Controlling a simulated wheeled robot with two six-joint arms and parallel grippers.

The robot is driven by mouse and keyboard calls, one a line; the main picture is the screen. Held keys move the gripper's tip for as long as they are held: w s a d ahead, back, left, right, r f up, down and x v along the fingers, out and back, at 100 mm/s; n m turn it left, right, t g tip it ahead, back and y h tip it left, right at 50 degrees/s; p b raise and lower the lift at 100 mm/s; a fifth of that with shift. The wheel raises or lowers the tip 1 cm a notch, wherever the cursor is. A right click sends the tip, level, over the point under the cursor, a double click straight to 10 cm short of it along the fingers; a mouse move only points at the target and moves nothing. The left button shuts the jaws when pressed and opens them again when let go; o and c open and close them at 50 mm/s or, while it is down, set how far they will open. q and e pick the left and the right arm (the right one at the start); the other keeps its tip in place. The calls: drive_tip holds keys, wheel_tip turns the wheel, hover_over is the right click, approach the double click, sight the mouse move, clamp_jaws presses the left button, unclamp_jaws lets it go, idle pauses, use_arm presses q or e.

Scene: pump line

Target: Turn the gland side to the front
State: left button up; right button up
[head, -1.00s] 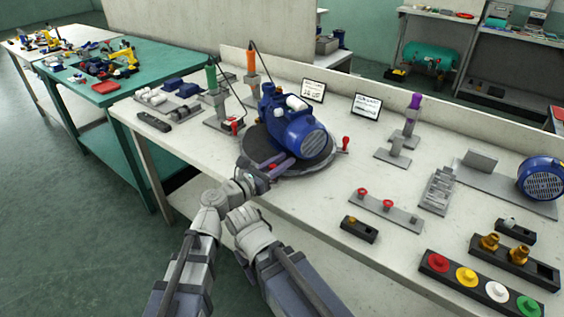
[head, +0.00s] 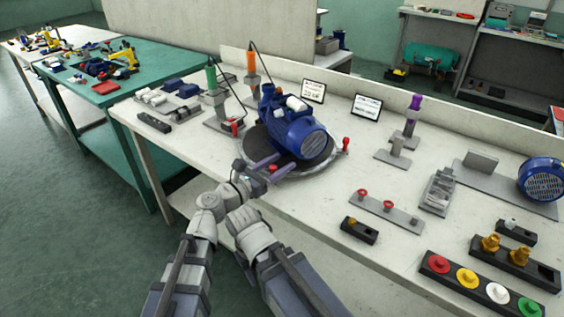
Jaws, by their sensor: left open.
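The blue pump (head: 272,108) stands on a round dark turntable (head: 318,163) on the white bench. Its ribbed motor end (head: 312,144) faces the front right. Which face is the gland side, I cannot tell. My left gripper (head: 274,169) is at the turntable's front left edge, with its two fingers spread apart. A red knob (head: 272,167) shows between the fingers, and I see no grip on it. Another red knob (head: 346,141) stands at the turntable's right. My right gripper is not in view.
Green and orange tools (head: 251,62) on stands are behind and left of the turntable. Two small sign cards (head: 367,107) stand behind it. A plate with red knobs (head: 386,212) and a blue motor (head: 541,179) are to the right.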

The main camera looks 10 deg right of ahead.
sight(270, 170)
use_arm(q)
drive_tip(key=v, duration=0.6)
drive_tip(key=shift+s+a, duration=0.1)
drive_tip(key=shift+a, duration=0.2)
